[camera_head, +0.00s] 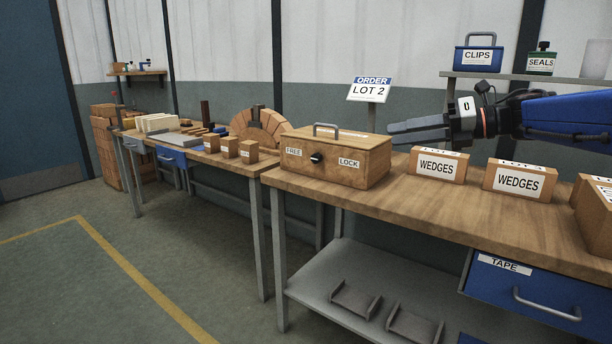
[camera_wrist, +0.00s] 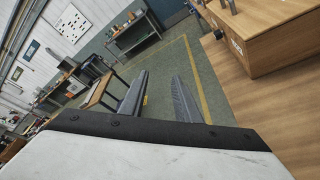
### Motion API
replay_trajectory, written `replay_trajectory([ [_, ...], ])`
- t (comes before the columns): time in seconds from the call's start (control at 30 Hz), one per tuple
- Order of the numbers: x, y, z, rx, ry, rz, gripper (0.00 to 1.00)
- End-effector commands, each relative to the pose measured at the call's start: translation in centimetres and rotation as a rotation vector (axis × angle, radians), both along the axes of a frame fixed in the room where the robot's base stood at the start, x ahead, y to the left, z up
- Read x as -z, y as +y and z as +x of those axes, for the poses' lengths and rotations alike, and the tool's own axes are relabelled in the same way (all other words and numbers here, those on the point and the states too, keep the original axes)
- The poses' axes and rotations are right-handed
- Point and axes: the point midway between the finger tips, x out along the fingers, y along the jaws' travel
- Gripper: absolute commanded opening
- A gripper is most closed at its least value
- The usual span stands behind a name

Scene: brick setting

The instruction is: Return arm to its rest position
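My gripper (camera_head: 418,130) is at the right in the head view, above the near workbench (camera_head: 440,213) and just right of the wooden box. My blue arm reaches in from the right edge. In the wrist view my gripper (camera_wrist: 160,92) shows two grey fingers spread apart, with floor and a yellow line visible between them. Nothing is between the fingers. A wooden box (camera_head: 335,158) with FREE and LOCK labels, a black knob and a top handle stands on the bench; a box side also shows in the wrist view (camera_wrist: 262,40).
Boxes labelled WEDGES (camera_head: 437,165) stand below and right of my gripper. An ORDER LOT 2 sign (camera_head: 369,89) stands behind the box. A shelf with a CLIPS case (camera_head: 478,57) is above. A further bench holds a brick arch (camera_head: 260,127). The floor at left is clear.

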Motion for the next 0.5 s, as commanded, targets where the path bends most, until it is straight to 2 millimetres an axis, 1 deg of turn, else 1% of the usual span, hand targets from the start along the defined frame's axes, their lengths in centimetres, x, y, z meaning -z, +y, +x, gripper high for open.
replay_trajectory([
  [0.23, -1.6, 0.5, 1.1, 0.120, -0.005, 0.081, 0.30],
  [0.37, -2.8, 0.5, 1.8, 0.214, -0.002, 0.149, 0.30],
  [0.5, -4.2, 0.0, 2.7, 0.341, 0.013, 0.253, 0.30],
])
